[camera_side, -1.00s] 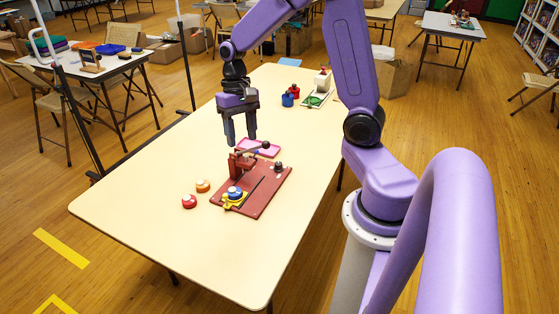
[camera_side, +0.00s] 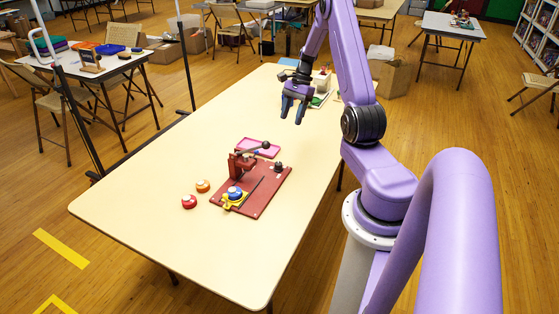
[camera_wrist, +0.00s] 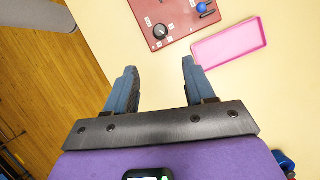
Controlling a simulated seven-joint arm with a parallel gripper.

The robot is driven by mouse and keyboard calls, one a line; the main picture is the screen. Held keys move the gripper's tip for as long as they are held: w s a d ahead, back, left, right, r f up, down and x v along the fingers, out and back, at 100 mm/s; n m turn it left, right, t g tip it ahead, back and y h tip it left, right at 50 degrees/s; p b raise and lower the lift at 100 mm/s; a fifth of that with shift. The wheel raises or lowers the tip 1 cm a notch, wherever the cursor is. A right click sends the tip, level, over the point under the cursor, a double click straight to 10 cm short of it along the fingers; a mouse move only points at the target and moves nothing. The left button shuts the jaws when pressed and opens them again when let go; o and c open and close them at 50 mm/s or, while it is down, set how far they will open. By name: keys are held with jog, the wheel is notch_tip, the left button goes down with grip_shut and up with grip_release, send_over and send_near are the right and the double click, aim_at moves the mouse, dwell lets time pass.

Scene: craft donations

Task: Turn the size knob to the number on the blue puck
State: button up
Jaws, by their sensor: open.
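The size knob (camera_side: 278,165) is a small dark knob at the right far part of a red base board (camera_side: 262,203). In the wrist view the knob (camera_wrist: 160,31) is round and dark with a light pointer mark, on a dial whose numbers are too small to read. My gripper (camera_side: 294,115) is open and empty, pointing down above the table beyond the board. In the wrist view my gripper (camera_wrist: 159,66) has its fingers apart, short of the knob.
An orange puck (camera_side: 203,186) and a red puck (camera_side: 189,202) lie left. Blue and green items stand at the table's far end. The near table is clear.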

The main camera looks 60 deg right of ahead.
aim_at(279, 163)
jog(key=x, duration=1.7)
jog(key=shift+a, duration=0.15)
grip_shut()
